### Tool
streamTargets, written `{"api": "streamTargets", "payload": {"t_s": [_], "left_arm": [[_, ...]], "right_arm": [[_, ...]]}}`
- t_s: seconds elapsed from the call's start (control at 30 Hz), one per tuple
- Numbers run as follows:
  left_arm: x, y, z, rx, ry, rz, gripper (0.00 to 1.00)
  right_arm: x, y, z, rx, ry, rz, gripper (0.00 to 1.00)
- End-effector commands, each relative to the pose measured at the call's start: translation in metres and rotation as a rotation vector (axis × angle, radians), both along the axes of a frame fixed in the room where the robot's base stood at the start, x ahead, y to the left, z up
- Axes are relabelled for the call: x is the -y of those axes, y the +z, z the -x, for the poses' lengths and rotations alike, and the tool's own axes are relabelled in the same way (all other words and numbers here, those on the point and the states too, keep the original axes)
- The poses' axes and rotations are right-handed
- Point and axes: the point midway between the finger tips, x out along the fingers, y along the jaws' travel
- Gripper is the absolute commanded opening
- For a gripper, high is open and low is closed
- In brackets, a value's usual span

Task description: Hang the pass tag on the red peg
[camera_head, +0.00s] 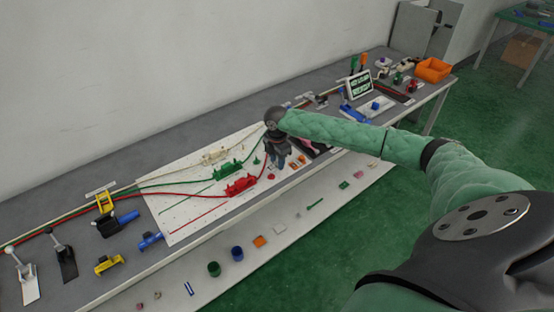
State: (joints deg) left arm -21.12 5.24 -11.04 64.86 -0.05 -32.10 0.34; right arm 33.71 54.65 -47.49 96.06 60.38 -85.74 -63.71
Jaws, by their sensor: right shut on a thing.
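My right gripper (279,164) points down over the right part of the white board (188,212), seen small and from far off. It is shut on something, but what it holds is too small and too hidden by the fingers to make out. I cannot pick out the pass tag with certainty. I also cannot tell a red peg apart; a red fixture (240,186) lies on the board, to the left of the gripper. My left gripper is not in view.
A green fixture (227,168) with cables sits on the board. Yellow, blue and black lever fixtures stand at the table's left end. A small sign (361,86) and an orange bin (433,70) stand at the right. Several small items lie on a lower white shelf.

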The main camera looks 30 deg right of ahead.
Motion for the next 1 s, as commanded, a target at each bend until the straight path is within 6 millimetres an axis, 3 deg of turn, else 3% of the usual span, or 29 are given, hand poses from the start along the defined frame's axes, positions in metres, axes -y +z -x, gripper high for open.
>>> {"api": "streamTargets", "payload": {"t_s": [1.0], "left_arm": [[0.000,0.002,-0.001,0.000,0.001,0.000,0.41]], "right_arm": [[0.000,-0.013,0.000,0.000,0.000,0.001,0.14]]}}
